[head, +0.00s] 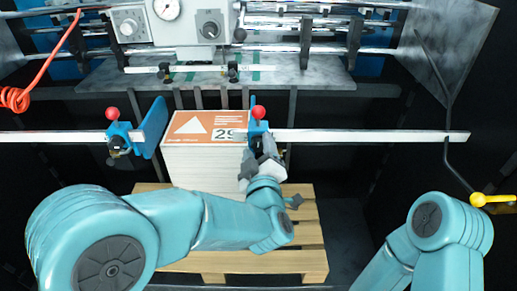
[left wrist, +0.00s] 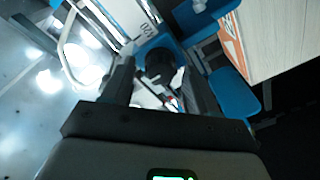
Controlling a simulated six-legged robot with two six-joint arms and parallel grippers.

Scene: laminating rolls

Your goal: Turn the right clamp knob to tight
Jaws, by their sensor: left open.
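The right clamp (head: 257,130) is a blue block with a red ball on top, on the long pale rail. My left gripper (head: 260,160) is right below and in front of it, hiding its lower part. In the left wrist view, a round black knob (left wrist: 160,62) on the blue clamp body lies between the open fingers of my left gripper (left wrist: 163,85). I cannot tell whether the fingers touch it, nor how tight it is. My right arm shows at the lower right, its gripper out of view.
The left clamp (head: 118,138), with its red ball (head: 112,114), sits on the same rail (head: 350,136). A stack of printed sheets (head: 195,160) stands on a wooden pallet (head: 300,262) between the clamps. A yellow-handled lever (head: 478,200) is at the right.

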